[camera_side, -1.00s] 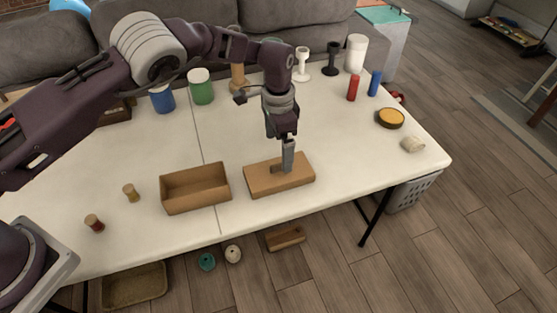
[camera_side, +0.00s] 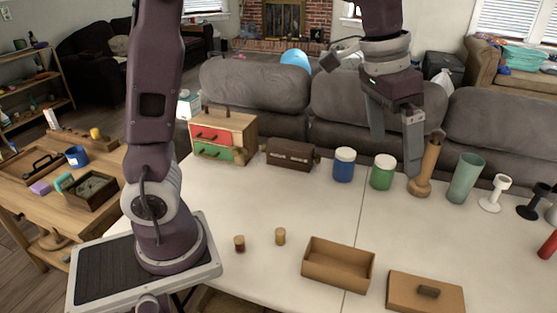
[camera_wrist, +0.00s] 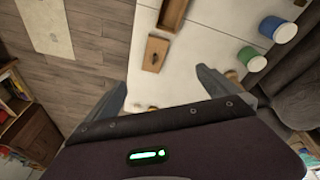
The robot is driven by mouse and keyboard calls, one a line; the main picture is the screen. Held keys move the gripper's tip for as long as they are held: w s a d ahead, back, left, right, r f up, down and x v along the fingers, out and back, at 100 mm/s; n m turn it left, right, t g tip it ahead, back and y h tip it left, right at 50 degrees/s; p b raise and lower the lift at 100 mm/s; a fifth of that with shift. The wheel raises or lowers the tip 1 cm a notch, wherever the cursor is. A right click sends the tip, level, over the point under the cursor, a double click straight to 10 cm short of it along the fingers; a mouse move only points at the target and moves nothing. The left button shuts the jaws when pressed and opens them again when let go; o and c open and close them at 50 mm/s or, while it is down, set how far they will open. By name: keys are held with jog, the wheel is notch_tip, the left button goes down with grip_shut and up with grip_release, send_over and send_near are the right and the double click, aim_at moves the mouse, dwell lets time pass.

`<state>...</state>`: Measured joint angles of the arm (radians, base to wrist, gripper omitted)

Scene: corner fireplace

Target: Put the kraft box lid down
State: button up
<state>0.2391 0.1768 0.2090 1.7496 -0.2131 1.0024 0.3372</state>
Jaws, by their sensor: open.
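The kraft box lid (camera_side: 450,300) lies flat on the white table, its brown handle on top, at the lower right of the side view. In the wrist view the lid (camera_wrist: 150,65) lies ahead of my fingers. The open kraft box (camera_side: 340,275) stands just left of the lid, apart from it; its end also shows in the wrist view (camera_wrist: 173,14). My gripper (camera_side: 396,155) is raised well above the table, open and empty. Its two spread fingers (camera_wrist: 162,78) show in the wrist view with nothing between them.
Blue (camera_side: 344,165) and green (camera_side: 382,172) jars, a wooden vase (camera_side: 427,165) and a teal cup (camera_side: 466,178) line the table's back. Two small corked jars (camera_side: 239,244) (camera_side: 280,236) stand left of the box. The table's middle is clear.

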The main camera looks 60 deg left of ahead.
jog(key=s+a+n+t+y, duration=0.1)
jog(key=s+a, duration=0.1)
jog(key=s, duration=0.9)
jog(key=s+a+n+t, duration=0.2)
jog(key=s+a, duration=0.1)
jog(key=s, duration=0.9)
jog(key=shift+a+f+y, duration=0.3)
jog(key=shift+f+y, duration=0.1)
jog(key=shift+f, duration=0.05)
